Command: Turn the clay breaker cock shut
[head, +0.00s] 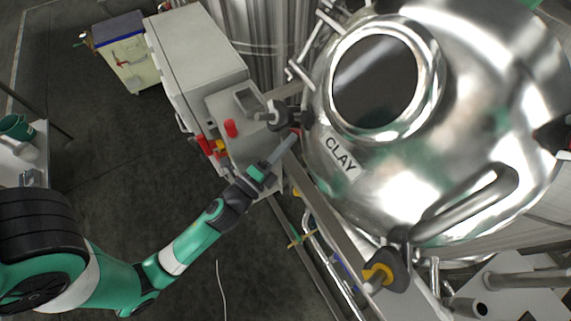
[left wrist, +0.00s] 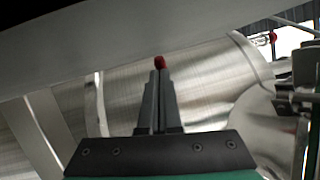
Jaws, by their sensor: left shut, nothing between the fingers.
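The large polished steel tank (head: 465,110) carries a white CLAY label (head: 341,155). A small red piece (head: 296,131) shows beside the tank's left side, just past my left fingertips; it may be the end of the clay breaker cock's lever. In the left wrist view the red piece (left wrist: 160,62) stands right at the tips; I cannot tell whether they touch it. My left gripper (head: 291,138) is shut with nothing between its fingers, which also show pressed together in the left wrist view (left wrist: 160,74). The rest of the cock is hidden.
A grey control box with a red button (head: 231,128) stands left of my gripper. A steel rail (head: 325,205) runs close beside it, and a black and yellow knob (head: 383,276) sits lower right. A wheeled cabinet (head: 126,55) stands at upper left.

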